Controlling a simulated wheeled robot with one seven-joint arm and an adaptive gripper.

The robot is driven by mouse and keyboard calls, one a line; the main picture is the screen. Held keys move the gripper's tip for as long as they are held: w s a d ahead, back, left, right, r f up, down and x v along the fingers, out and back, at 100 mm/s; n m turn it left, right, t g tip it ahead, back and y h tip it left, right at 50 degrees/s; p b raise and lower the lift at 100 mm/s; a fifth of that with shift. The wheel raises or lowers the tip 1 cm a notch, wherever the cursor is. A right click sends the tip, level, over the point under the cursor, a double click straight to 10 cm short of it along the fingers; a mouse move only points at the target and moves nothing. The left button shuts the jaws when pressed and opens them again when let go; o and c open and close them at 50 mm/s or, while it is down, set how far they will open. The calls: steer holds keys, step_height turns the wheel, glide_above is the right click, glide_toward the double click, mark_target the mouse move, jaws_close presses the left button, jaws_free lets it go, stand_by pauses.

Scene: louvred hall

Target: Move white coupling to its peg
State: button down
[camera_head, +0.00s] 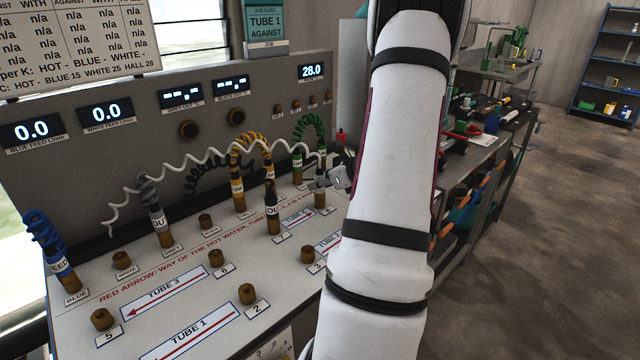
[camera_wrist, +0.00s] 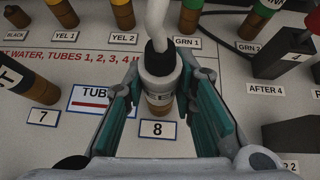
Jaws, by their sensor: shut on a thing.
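In the head view my gripper (camera_head: 328,181) is at the right of the bench, partly behind my arm. The white coiled hose (camera_head: 205,158) stretches left across the panel. The peg labelled WHITE (camera_head: 122,260) stands bare at the left.
A green hose (camera_head: 310,122) rises behind. Bare pegs 6 (camera_head: 216,258), 3 (camera_head: 307,254) and 2 (camera_head: 247,294) stand nearer. In the wrist view, dark blocks (camera_wrist: 280,58) stand at right.

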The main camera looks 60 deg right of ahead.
mark_target(321, 174)
steer(key=shift+r+p, duration=2.1)
steer(key=shift+r, duration=1.35)
